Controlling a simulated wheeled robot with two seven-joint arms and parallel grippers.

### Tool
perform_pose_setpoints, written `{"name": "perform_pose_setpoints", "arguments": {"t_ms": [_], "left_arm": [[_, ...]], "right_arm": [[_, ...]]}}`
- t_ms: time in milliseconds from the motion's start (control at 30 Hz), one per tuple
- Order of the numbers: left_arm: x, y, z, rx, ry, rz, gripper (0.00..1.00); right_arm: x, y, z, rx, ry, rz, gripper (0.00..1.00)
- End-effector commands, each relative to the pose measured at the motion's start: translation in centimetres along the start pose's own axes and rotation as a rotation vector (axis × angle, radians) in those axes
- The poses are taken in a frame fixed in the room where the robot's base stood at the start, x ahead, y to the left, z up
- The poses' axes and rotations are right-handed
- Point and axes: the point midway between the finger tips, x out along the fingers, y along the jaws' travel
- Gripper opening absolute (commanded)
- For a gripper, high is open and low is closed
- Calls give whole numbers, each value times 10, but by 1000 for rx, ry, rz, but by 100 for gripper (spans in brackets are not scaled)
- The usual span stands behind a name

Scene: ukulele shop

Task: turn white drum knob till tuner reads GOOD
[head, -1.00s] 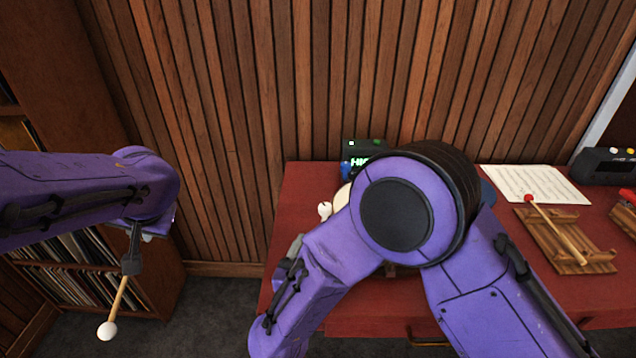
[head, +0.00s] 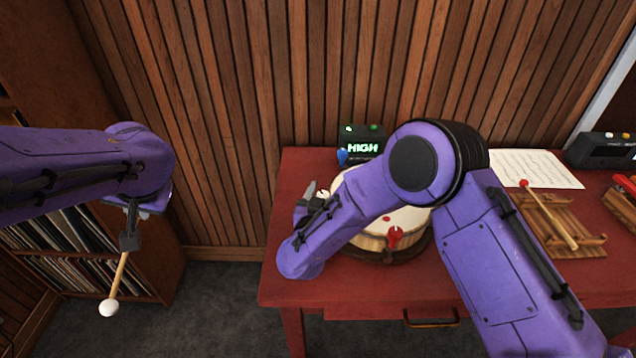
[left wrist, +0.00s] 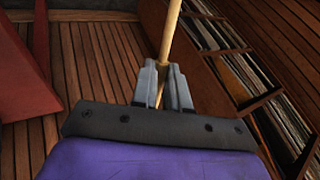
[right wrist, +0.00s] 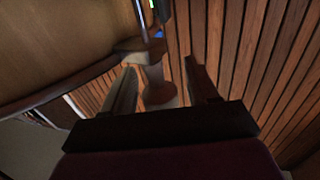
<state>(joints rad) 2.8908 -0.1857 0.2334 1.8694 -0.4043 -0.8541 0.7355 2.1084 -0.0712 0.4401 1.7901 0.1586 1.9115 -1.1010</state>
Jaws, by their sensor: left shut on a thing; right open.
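The round drum (head: 408,219) stands on the red table, partly behind my right arm. The tuner (head: 362,142) behind it reads HIGH in green. The white knob (head: 322,193) is at the drum's left side, partly hidden by my right gripper (head: 312,192). In the right wrist view the gripper (right wrist: 160,82) is open, its fingers either side of a pale, shaded knob (right wrist: 154,76), apparently the white one; contact cannot be told. A blue knob (head: 343,157) and a red knob (head: 395,236) also show. My left gripper (head: 130,240) is shut on a white-headed mallet (head: 118,280), its stick (left wrist: 171,32) upright in the left wrist view.
On the red table (head: 290,275), sheet music (head: 541,168), a wooden rack (head: 560,225) with a red-headed mallet (head: 545,205) and a dark device (head: 605,150) lie to the right. A slatted wall is behind. A record shelf (head: 75,262) stands left.

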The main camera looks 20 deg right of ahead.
Motion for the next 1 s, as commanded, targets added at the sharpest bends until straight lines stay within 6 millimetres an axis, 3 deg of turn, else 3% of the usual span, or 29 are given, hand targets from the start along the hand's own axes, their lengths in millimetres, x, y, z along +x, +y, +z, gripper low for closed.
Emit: {"name": "perform_pose_setpoints", "arguments": {"t_ms": [100, 200, 267, 567, 1000], "left_arm": [[0, 0, 0, -1, 0, 0, 0], [0, 0, 0, -1, 0, 0, 0], [0, 0, 0, -1, 0, 0, 0], [-2, -2, 0, -1, 0, 0, 0], [-5, -4, -2, -1, 0, 0, 0]], "right_arm": [[0, 0, 0, 0, 0, 0, 56], [0, 0, 0, 0, 0, 0, 23], [-1, 0, 0, 0, 0, 0, 6], [-1, -1, 0, -1, 0, -32, 7], [-2, -6, 0, -3, -1, -304, 7]]}}
